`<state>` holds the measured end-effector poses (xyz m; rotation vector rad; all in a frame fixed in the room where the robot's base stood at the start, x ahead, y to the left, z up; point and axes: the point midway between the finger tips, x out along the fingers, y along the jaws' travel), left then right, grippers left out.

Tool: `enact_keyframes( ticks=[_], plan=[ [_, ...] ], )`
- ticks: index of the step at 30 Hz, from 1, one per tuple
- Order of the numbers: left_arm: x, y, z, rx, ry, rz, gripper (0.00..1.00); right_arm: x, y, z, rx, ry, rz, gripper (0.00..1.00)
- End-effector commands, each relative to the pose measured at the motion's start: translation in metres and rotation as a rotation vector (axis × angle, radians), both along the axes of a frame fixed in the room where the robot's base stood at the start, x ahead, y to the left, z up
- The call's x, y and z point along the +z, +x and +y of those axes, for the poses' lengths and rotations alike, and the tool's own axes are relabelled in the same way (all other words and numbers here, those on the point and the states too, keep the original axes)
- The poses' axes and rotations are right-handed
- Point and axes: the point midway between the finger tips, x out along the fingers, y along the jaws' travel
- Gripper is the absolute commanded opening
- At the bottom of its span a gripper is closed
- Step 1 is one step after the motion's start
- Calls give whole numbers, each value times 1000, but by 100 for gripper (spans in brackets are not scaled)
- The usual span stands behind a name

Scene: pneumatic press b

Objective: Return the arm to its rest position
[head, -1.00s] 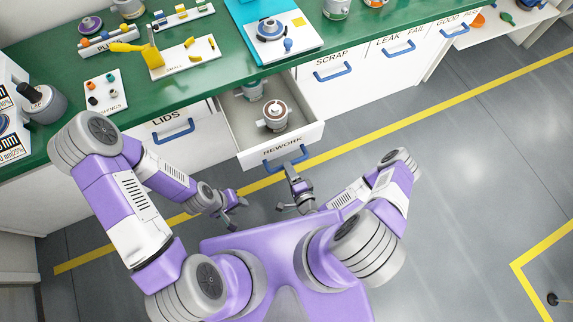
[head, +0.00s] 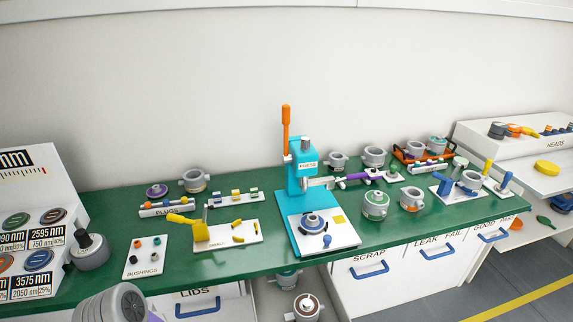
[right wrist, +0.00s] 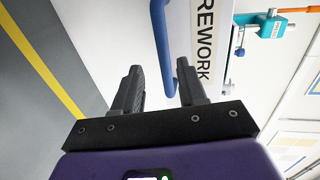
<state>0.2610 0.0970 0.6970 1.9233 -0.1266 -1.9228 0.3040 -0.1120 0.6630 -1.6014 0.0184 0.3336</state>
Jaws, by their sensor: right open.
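My right gripper (right wrist: 160,85) is open in the right wrist view, with nothing held between its fingers. The blue handle (right wrist: 163,45) of the drawer labelled REWORK (right wrist: 203,45) shows just beyond and between the fingertips; the exact gap cannot be told. My left gripper is out of view. The REWORK drawer stands open at the bottom of the head view, with grey housings (head: 305,306) in it.
Closed drawers labelled LIDS (head: 195,305) and SCRAP (head: 365,285) flank the open one. Grey floor (head: 450,300) is free at the right.

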Motion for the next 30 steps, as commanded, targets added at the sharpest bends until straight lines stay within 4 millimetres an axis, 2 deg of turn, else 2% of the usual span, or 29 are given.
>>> enact_keyframes(
  ticks=[4,7,10,14,21,25,30],
  plan=[
    [4,0,0,0,0,0,43,-22,7,-10,133,-178,117,41],
    [7,0,0,0,0,0,43,-41,15,-27,271,-374,260,41],
    [6,0,0,0,0,0,43,-45,20,-35,433,-532,409,41],
    [3,0,0,0,0,0,43,-29,10,-23,649,-631,557,41],
    [0,0,0,0,0,0,43,17,-26,6,959,-690,731,41],
    [0,0,0,0,0,0,43,31,-39,14,1033,-688,773,41],
    [0,0,0,0,0,0,43,34,-44,16,1055,-684,786,41]
  ],
)
